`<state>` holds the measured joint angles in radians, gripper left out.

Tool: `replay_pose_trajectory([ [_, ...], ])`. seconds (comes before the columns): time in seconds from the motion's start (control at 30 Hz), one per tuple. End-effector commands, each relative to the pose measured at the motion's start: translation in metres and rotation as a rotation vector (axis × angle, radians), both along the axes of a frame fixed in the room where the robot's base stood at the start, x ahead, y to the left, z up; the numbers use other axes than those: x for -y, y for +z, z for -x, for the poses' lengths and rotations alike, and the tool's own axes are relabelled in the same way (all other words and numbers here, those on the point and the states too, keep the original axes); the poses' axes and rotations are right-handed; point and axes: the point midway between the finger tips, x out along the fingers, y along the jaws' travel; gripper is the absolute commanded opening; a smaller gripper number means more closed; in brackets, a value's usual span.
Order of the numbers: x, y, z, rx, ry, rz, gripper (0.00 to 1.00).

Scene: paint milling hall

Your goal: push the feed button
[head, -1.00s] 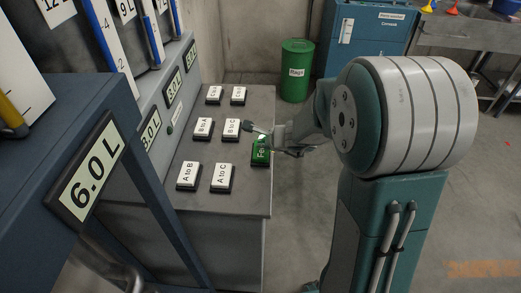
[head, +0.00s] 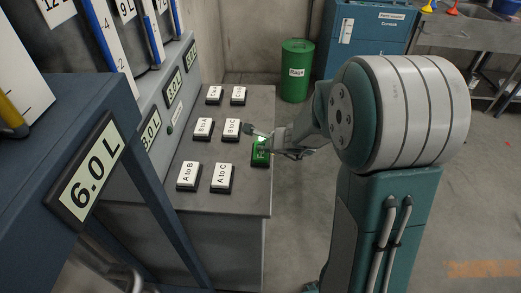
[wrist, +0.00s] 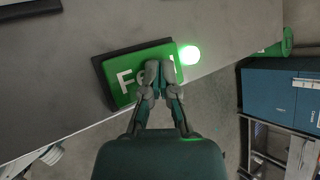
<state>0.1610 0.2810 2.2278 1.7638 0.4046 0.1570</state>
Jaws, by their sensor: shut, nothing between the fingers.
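The green feed button (head: 260,159) sits at the right edge of the grey console top. In the wrist view the feed button (wrist: 121,82) shows a white "Fe", with the rest of the word covered by my fingers. My gripper (wrist: 159,72) is shut and empty, its fingertips over the right part of the button face. In the head view my gripper (head: 266,141) reaches in from the right and hides the button's far part. I cannot tell whether the fingertips touch the button. A round green light (wrist: 189,54) glows beside it.
Several white-labelled buttons stand close by on the console (head: 245,192), the nearest being "B to C" (head: 231,128) and "A to C" (head: 222,177). A blue frame with a 6.0 L display (head: 90,180) is at left. A green drum (head: 296,72) stands behind; the floor at right is clear.

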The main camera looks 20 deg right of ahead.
Motion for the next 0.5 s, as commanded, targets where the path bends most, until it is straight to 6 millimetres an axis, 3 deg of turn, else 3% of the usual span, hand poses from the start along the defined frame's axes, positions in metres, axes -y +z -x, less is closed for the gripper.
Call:
replay_pose_trajectory([
  [0.5, 0.000, 0.011, 0.000, 0.000, 0.001, 0.001, 0.00],
])
